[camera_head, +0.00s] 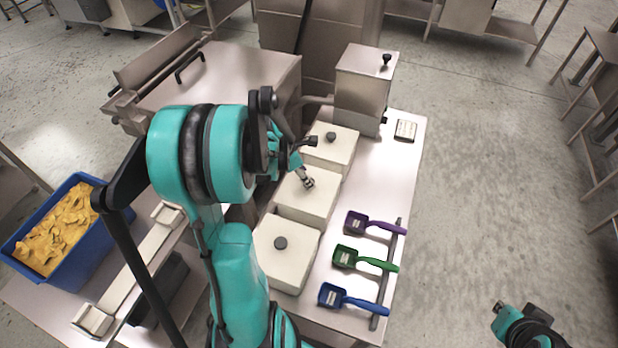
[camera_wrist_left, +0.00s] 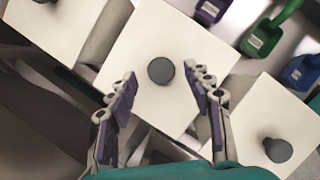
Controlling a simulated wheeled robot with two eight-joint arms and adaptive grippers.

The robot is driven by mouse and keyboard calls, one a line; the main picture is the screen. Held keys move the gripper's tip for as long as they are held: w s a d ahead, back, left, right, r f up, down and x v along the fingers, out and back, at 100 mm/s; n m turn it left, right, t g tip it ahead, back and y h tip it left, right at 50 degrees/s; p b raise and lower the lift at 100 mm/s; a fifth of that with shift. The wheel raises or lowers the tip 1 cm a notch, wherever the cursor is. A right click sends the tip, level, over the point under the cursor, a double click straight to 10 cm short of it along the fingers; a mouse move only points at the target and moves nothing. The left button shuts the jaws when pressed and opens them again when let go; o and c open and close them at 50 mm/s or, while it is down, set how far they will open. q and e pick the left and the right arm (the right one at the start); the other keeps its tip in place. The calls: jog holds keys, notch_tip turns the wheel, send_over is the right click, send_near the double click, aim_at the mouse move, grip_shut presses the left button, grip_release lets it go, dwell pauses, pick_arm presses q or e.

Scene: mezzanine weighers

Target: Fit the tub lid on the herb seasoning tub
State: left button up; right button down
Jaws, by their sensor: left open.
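Three square cream tubs with flat tops and dark round knobs stand in a row on the steel table: a far tub (camera_head: 343,158), a middle tub (camera_head: 318,207) and a near tub (camera_head: 300,262). No label shows which is herb seasoning, and I cannot tell whether each lid is fully seated. My left gripper (camera_head: 305,163) is over the middle tub. In the left wrist view, the left gripper (camera_wrist_left: 162,95) is open, its fingers on either side of the middle knob (camera_wrist_left: 161,70), apart from it. My right gripper (camera_head: 498,306) is at the lower right, away from the table; its opening is unclear.
Purple (camera_head: 358,224), green (camera_head: 346,257) and blue (camera_head: 333,296) scoops lie right of the tubs by a dark bar. A steel canister (camera_head: 361,88) stands behind. A blue crate (camera_head: 88,249) of yellow pieces is at left. The table's right strip is partly clear.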

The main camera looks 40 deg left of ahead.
pick_arm(q)
jog(key=p+v, duration=0.2)
jog(key=v, duration=0.5)
jog(key=s+d+r+m+t, duration=0.1)
jog(key=s+d+r+m, duration=0.1)
jog(key=d+m, duration=0.5)
jog(key=s+d+r+m+t+y, duration=0.1)
jog(key=s+d+r+m, duration=0.1)
jog(key=d+m, duration=0.6)
jog(key=s+d+r+m+t+y, duration=0.1)
jog(key=d+m, duration=0.6)
jog(key=m, duration=0.8)
notch_tip(320, 180, up, 3)
jog(key=shift+s+d+f+m, duration=0.2)
jog(key=shift+s+d+m, duration=0.15)
jog(key=shift+s, duration=0.55)
notch_tip(320, 180, down, 10)
jog(key=b, duration=1)
jog(key=shift+r, duration=0.2)
